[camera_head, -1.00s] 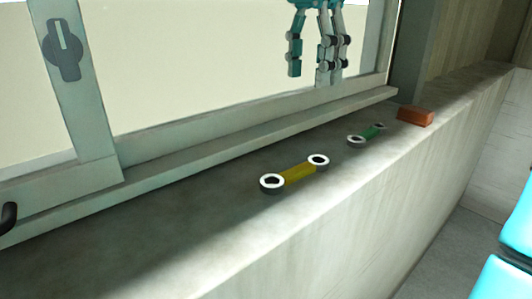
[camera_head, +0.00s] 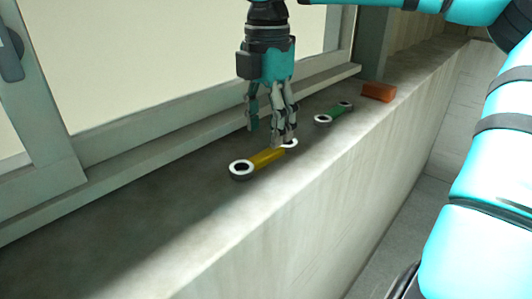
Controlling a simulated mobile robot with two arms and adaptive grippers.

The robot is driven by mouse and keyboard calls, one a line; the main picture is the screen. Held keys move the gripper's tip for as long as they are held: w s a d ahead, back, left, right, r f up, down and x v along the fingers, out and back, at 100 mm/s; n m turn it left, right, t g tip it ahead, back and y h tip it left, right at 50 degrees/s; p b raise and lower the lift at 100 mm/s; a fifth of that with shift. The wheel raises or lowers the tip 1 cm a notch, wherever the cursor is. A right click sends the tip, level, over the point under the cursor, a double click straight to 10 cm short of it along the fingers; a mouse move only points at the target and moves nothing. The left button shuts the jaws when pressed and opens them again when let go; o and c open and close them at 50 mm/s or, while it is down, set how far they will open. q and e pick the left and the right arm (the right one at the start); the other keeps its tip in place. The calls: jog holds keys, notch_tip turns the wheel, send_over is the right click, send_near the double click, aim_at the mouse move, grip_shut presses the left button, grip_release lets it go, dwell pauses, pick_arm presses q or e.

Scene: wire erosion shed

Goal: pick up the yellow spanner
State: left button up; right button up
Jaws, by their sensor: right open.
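The yellow spanner (camera_head: 264,159) lies flat on the grey sill, with a dark-sided, pale ring at each end. Its near left ring is clear; its far right ring is partly hidden behind my right gripper's fingers. My right gripper (camera_head: 270,140) points down, open, with its fingertips over or just beside the far right end of the spanner. I cannot tell whether the fingers touch it. Nothing is held. My left gripper is not in view.
The window frame (camera_head: 150,140) runs along the left side. The sill drops off on the right. The near part of the sill is clear.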

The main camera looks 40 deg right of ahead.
aim_at(266, 153)
notch_tip(266, 153, down, 4)
jog(key=shift+a+r+p, duration=0.1)
jog(key=shift+r+p, duration=0.05)
jog(key=shift+p, duration=0.7)
jog(key=shift+w+f, duration=0.1)
jog(key=shift+f, duration=0.45)
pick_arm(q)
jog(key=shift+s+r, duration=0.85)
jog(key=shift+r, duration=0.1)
pick_arm(e)
jog(key=shift+r, duration=0.1)
jog(key=shift+c, duration=1.1)
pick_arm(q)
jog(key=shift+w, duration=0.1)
pick_arm(e)
grip_shut()
